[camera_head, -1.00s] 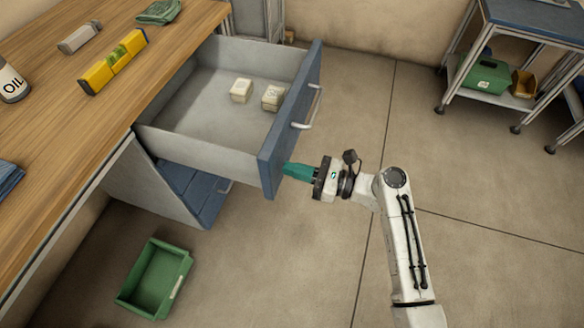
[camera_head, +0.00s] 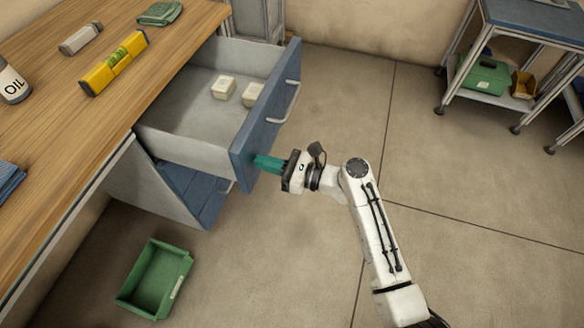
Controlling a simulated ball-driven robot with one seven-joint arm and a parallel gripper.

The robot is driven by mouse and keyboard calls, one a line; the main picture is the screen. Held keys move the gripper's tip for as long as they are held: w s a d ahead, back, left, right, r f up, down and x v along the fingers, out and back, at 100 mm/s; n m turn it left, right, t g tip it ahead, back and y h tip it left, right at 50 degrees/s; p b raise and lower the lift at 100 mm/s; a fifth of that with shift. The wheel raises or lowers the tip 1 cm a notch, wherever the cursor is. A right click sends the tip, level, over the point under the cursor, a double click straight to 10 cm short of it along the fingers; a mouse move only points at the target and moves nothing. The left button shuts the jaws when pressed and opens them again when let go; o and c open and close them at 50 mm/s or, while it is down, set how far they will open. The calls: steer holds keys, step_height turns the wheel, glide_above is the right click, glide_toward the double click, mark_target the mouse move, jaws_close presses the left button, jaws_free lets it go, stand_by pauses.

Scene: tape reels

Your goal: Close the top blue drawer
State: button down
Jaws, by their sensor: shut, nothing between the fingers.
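The top blue drawer (camera_head: 244,156) is partly open and sticks out from under the wooden workbench. It has a blue front, a pale handle (camera_head: 284,101) and a grey inside. My gripper (camera_head: 257,162) has teal fingers and is shut and empty. Its fingertips are at the near lower end of the drawer's outer face, below the handle, and appear to touch it.
A green bin (camera_head: 155,280) lies on the floor below. A cart (camera_head: 497,95) stands at the upper right. The floor between is clear.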

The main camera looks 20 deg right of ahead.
mark_target(215, 150)
steer(key=b+x, duration=0.9)
steer(key=x, duration=1.7)
steer(key=shift+w+a+f+b, duration=0.2)
steer(key=shift+a+b, duration=0.15)
steer(key=shift+w+a+r+b, duration=0.1)
steer(key=shift+w+a+b, duration=0.25)
steer(key=shift+a, duration=0.1)
steer(key=shift+r, duration=0.2)
steer(key=shift+w+r, duration=0.1)
steer(key=shift+r, duration=0.1)
steer(key=shift+s+d+f+p, duration=0.1)
steer(key=shift+s+f+p, duration=0.05)
steer(key=shift+s+p, duration=0.25)
steer(key=p+v, duration=0.2)
steer(key=v, duration=0.5)
steer(key=p+v, duration=0.3)
steer(key=v, duration=0.4)
steer(key=shift+w+f, duration=0.15)
steer(key=shift+f, duration=0.05)
